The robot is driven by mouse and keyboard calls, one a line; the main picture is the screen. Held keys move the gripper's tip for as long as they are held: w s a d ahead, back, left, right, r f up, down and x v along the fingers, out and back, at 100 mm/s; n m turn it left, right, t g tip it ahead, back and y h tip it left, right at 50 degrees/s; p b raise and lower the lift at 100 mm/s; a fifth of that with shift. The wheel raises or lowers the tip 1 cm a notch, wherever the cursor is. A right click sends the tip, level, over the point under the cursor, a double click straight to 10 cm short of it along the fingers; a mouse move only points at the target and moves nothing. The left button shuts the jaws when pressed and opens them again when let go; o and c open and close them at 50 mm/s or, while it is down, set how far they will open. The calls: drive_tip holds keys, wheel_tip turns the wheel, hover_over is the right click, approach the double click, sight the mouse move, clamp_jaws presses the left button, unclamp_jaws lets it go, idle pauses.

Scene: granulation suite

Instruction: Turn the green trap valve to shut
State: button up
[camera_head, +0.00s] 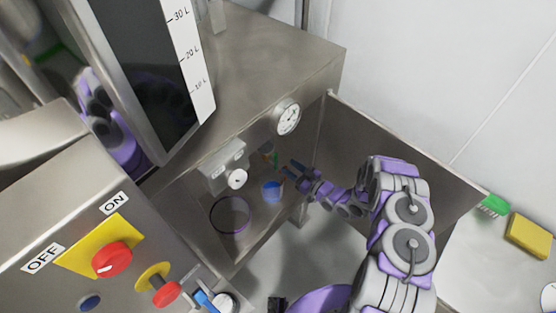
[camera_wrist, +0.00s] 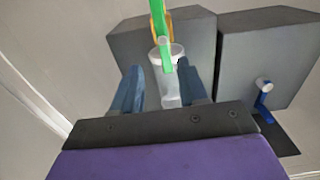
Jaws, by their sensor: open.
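The green trap valve (camera_head: 270,158) shows small inside the steel recess in the head view, just left of my gripper (camera_head: 286,170). In the wrist view its green handle (camera_wrist: 157,20) runs up out of the top edge, with a yellow-orange part beside it. Below the handle is a pale metal valve body (camera_wrist: 167,62). My gripper (camera_wrist: 164,88) is open, with one blue-grey finger on each side of the lower valve body in this picture. I see no clear contact, and cannot tell the depth between them. The handle's upper end is cut off.
A blue lever (camera_wrist: 264,98) is at the right in the wrist view, before grey blocks (camera_wrist: 265,55). In the head view a gauge (camera_head: 288,117), a blue round part (camera_head: 272,191) and a steel side panel (camera_head: 400,150) surround my arm. The control panel (camera_head: 60,210) is at left.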

sight(277, 160)
drive_tip(key=x, duration=0.8)
drive_tip(key=shift+s+a+f+b, duration=0.1)
drive_tip(key=shift+s+a+b, duration=0.25)
drive_tip(key=shift+b, duration=0.05)
drive_tip(key=shift+d, duration=0.55)
drive_tip(key=shift+a, duration=0.4)
drive_tip(key=c, duration=0.5)
drive_tip(key=shift+a, duration=0.1)
drive_tip(key=shift+c, duration=1.4)
clamp_jaws()
